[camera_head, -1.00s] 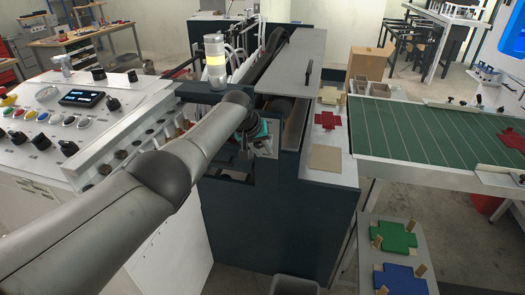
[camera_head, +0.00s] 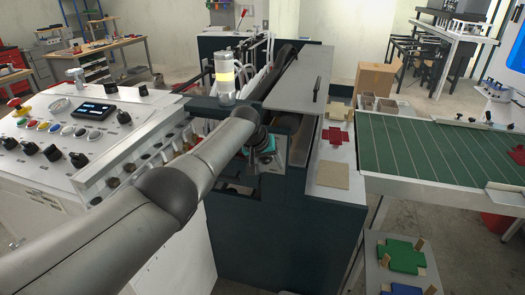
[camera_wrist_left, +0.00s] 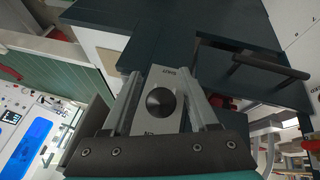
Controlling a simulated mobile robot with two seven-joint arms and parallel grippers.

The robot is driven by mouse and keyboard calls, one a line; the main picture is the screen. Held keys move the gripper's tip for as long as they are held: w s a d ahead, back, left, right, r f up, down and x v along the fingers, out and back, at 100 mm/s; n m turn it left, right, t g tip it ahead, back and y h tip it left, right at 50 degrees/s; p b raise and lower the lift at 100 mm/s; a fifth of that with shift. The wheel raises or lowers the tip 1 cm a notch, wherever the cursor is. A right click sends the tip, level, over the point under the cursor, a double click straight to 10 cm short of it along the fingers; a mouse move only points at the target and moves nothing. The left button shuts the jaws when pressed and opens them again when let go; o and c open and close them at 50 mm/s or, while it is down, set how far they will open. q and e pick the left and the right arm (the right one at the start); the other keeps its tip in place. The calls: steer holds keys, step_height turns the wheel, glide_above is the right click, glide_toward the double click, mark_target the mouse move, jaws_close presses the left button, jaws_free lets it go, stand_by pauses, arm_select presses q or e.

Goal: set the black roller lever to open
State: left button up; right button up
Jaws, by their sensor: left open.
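In the left wrist view, a round black knob (camera_wrist_left: 160,102) sits on a pale plate (camera_wrist_left: 158,76) with small lettering at both ends, too small to read surely. My left gripper (camera_wrist_left: 163,74) is open, its two fingers on either side of the plate with the knob between them. Whether the fingers touch it, I cannot tell. A dark bar handle (camera_wrist_left: 268,66) stands out at the upper right; I cannot tell which of these is the roller lever. In the head view, my left gripper (camera_head: 262,150) is at the dark machine's near end, mostly hidden by my arm. My right gripper is not in view.
The dark machine (camera_head: 270,235) fills the middle, with a grey cover (camera_head: 300,75) on top. A white control panel (camera_head: 65,135) stands left. A green table (camera_head: 430,150) and card pieces lie right.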

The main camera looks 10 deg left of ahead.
mark_target(266, 158)
arm_select(q)
steer(key=shift+p+v, duration=0.65)
steer(key=shift+v, duration=1.15)
steer(key=v, duration=1.1)
steer(key=shift+r, duration=0.2)
steer(key=shift+s+f, duration=0.1)
